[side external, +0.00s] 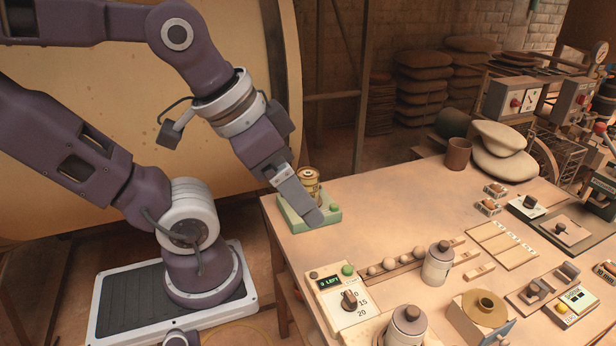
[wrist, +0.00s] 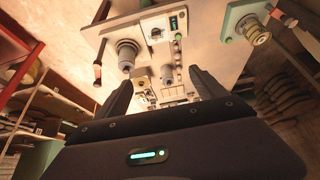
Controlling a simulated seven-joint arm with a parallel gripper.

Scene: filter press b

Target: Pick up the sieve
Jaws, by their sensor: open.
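No thing is plainly a sieve. The vessel also shows at upper right in the wrist view (wrist: 258,34), outside my fingers. A brown flanged ring (side external: 485,307) at the front right is another possible one. My gripper (side external: 313,212) is open and points down at a slant, in front of the green base and partly hiding it. In the wrist view its two fingers (wrist: 162,88) are apart, with nothing held.
A brown cup (side external: 458,154) and pale sacks (side external: 503,150) sit at the back. The middle of the table (side external: 400,215) is clear.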

